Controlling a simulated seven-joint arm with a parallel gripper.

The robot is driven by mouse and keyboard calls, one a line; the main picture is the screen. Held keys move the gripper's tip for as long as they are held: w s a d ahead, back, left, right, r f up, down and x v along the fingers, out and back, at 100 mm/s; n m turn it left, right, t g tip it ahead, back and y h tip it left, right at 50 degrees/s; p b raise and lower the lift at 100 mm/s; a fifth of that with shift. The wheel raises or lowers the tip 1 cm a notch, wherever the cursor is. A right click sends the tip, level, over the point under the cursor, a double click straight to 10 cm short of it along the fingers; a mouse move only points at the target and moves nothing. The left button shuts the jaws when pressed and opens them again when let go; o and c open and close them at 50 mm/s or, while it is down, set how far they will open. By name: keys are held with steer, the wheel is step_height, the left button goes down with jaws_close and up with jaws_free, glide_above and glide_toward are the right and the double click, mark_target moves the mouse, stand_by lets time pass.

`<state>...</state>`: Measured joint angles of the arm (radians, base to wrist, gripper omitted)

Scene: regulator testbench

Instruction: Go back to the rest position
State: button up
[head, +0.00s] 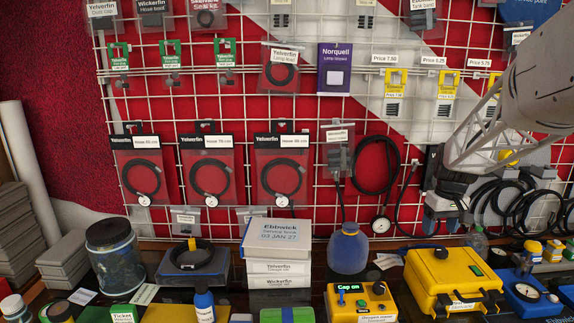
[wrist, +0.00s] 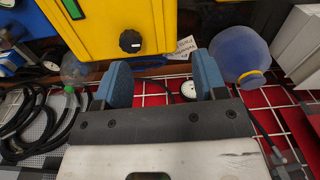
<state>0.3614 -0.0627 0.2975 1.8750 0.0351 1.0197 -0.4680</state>
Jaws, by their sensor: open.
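My gripper (head: 445,208) hangs at the end of my arm on the right of the head view, in front of the wire grid wall and above and behind the yellow case (head: 450,277). In the wrist view its two blue fingers (wrist: 163,82) stand wide apart with nothing held between them. The yellow case also shows in the wrist view (wrist: 95,35), beyond the fingertips. The rest position itself is not marked in either view.
A blue round bottle (head: 348,249) and a yellow box with a green display (head: 360,302) stand left of the case. Black hoses (head: 515,203) hang right of my gripper. A stack of white boxes (head: 278,268) stands mid-bench. Packets hang on the grid (head: 240,110).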

steer(key=s+a+r+t, duration=0.1)
steer(key=s+a+r, duration=0.1)
steer(key=s+a, duration=0.85)
steer(key=s+a+r+t, duration=0.1)
steer(key=s+a+r, duration=0.1)
steer(key=s+a, duration=0.85)
steer(key=s+a+f+m, duration=0.1)
steer(key=s+f, duration=0.1)
steer(key=s, duration=1)
steer(key=shift+a+f, duration=0.2)
steer(key=shift+a, duration=0.15)
